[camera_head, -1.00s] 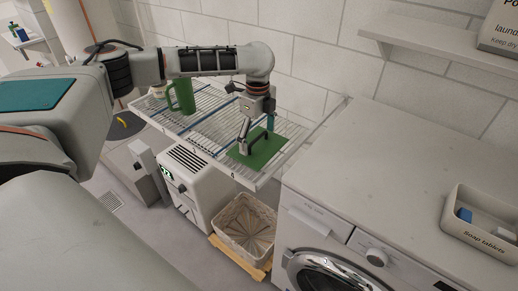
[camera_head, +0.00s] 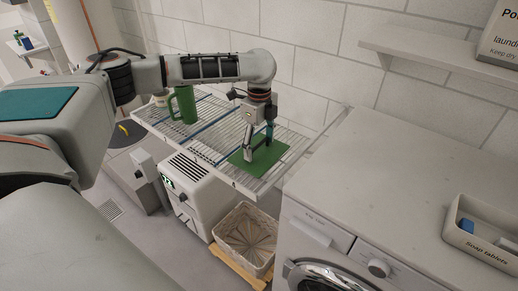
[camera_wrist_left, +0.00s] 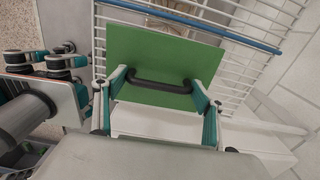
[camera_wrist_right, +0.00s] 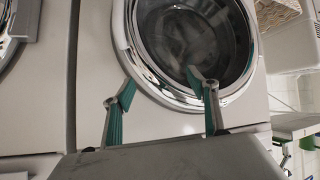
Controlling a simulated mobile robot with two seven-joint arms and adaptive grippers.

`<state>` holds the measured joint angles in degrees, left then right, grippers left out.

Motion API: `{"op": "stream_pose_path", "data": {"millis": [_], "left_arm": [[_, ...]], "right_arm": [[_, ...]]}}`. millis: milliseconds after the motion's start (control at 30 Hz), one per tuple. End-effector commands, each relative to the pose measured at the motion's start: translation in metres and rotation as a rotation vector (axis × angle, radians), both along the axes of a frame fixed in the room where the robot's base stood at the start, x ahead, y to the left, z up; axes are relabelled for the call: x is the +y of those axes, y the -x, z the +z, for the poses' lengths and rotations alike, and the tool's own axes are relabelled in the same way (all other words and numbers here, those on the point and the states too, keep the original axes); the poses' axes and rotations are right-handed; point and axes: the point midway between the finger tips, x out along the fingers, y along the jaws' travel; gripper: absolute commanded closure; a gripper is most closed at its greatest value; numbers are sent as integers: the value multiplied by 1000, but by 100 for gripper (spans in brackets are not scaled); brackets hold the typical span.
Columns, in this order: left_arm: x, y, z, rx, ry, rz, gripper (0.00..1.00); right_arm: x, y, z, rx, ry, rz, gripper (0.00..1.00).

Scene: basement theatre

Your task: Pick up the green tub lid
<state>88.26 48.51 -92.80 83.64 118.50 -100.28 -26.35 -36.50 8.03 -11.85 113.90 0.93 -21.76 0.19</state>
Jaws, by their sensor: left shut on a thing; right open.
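The green tub lid (camera_head: 262,156) is a flat green rectangle at the near right end of the white wire rack. It has a dark bar handle, which shows clearly in the left wrist view (camera_wrist_left: 160,86). My left gripper (camera_head: 259,147) points down over the lid, and its fingers are closed on the two ends of the handle. I cannot tell whether the lid touches the rack or is just above it. My right gripper (camera_wrist_right: 162,100) is open and empty in front of the washing machine door. It does not show in the head view.
The wire rack (camera_head: 213,116) also holds a green jug (camera_head: 184,105). Below it stand a white appliance (camera_head: 193,187) and a lined basket (camera_head: 246,237). The washing machine top (camera_head: 400,185) is mostly clear, with a soap tablets box (camera_head: 480,226) at right. A wall shelf (camera_head: 425,58) is above.

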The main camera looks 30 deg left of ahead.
Motion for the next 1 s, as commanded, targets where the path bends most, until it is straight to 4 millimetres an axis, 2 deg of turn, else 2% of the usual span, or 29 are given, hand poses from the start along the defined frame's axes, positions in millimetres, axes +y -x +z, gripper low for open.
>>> {"op": "stream_pose_path", "data": {"millis": [33,400,600,800,1000], "left_arm": [[0,-2,15,-8,-1,-1,52],[0,-2,115,-9,0,-2,52],[0,-1,158,-6,-1,-2,52],[0,-1,181,-4,0,0,52],[0,-1,187,-2,-1,-1,52]], "right_arm": [[1,-1,6,-4,-3,-1,41],[4,3,29,1,-20,-2,41],[4,0,42,-5,-17,-2,41],[4,-3,52,-13,-18,-2,41],[4,-5,57,-21,-18,-2,41]]}}
